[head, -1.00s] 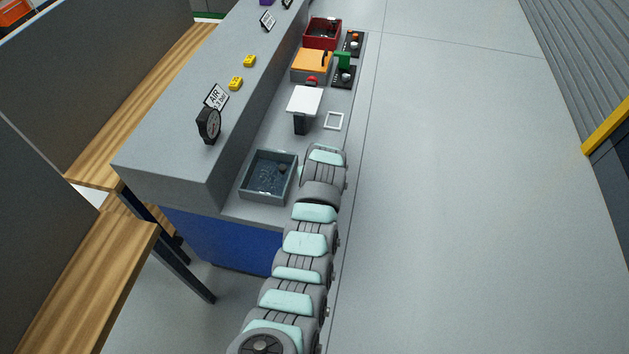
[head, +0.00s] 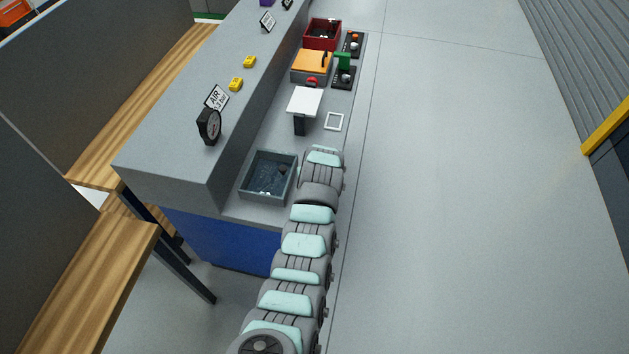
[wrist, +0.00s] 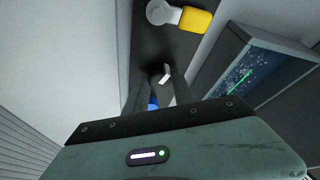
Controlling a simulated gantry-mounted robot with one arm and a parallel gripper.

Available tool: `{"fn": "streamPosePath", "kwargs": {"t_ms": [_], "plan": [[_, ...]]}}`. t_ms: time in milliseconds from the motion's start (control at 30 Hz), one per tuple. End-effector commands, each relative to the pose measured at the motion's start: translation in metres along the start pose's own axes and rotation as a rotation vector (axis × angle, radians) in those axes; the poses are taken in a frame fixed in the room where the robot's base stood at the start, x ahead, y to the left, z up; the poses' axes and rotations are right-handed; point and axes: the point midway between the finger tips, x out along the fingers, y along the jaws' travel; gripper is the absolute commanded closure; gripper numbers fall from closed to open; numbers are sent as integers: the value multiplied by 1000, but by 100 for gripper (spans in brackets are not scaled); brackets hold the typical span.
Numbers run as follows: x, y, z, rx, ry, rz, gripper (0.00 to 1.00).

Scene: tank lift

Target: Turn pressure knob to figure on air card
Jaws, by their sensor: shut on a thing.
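The air card (head: 216,97) stands tilted on the raised ledge in the head view. It reads "AIR" above a figure in bar too small to read surely. A round dark gauge (head: 209,126) stands in front of it; its needle cannot be read. In the wrist view my gripper (wrist: 165,85) reaches over a dark panel, its fingers closed around the pressure knob (wrist: 165,74). The knob is mostly hidden between the fingers; a white bar and a bit of blue (wrist: 153,104) show there. In the head view my arm hides the knob and gripper.
A yellow-handled lever (wrist: 195,19) on a grey hub lies beyond the fingers. A grey-walled bin (wrist: 222,62) is close on the right; the head view shows it left of my arm (head: 247,176). A white plate on a post (head: 304,101) stands farther along the bench.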

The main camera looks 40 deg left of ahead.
Motion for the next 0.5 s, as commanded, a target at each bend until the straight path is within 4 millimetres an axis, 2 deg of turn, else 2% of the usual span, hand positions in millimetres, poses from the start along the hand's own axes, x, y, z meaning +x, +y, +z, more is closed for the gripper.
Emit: {"fn": "streamPosePath", "kwargs": {"t_ms": [267,500], "plan": [[-3,-2,0,154,-1,65,100],[0,-3,0,359,-1,149,100]]}}
